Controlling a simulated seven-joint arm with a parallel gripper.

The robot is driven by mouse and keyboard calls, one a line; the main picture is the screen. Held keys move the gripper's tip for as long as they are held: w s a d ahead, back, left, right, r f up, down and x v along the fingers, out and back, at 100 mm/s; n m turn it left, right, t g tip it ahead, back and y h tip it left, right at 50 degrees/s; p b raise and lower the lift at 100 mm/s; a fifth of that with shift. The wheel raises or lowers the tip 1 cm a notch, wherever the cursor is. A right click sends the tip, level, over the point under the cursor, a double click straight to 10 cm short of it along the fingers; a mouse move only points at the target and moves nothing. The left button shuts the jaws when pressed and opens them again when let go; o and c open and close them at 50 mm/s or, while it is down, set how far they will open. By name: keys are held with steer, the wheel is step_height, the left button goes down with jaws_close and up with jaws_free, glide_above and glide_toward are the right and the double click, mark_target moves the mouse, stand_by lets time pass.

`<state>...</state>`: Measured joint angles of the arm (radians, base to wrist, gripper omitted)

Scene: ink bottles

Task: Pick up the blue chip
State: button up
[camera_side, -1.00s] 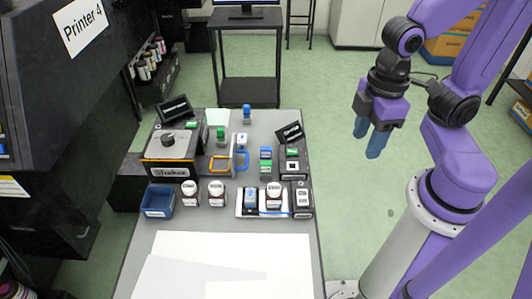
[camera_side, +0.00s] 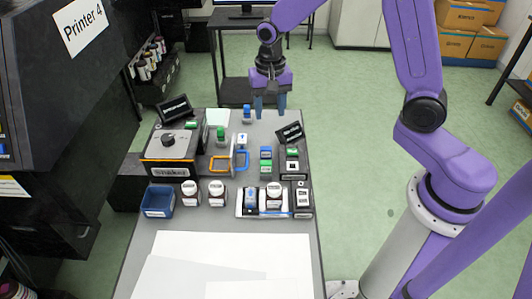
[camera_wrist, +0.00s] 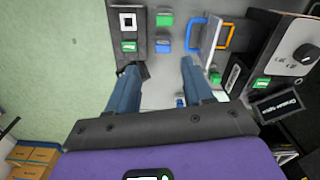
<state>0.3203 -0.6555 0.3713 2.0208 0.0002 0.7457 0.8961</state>
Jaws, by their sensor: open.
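The blue chip (camera_side: 265,152) is a small block on the grey table, just behind a green chip (camera_side: 265,168). In the wrist view the blue chip (camera_wrist: 163,46) lies a little beyond the fingertips, roughly between their lines, with the green chip (camera_wrist: 164,20) farther on. My gripper (camera_side: 270,112) points down over the far end of the table, its two blue fingers apart and nothing between them. It also shows in the wrist view (camera_wrist: 159,66).
A dark device (camera_side: 294,166) with a tilted screen (camera_side: 290,133) stands right of the chips. Orange and blue handles (camera_side: 220,166) stand left, beside the shaker (camera_side: 170,150). A blue-topped stamp (camera_side: 247,114) is near my gripper. White sheets (camera_side: 220,262) cover the near table.

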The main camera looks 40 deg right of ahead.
mark_target(266, 149)
steer(key=w+f+m, duration=0.1)
steer(key=f, duration=0.3)
steer(key=w+d+f, duration=0.1)
steer(key=f, duration=0.4)
steer(key=w+d+f+m, duration=0.1)
steer(key=f, duration=0.3)
steer(key=shift+f+m, duration=0.2)
steer(key=shift+m, duration=0.1)
steer(key=shift+w+f, duration=0.2)
steer(key=shift+f, duration=2.7)
steer(key=c, duration=0.7)
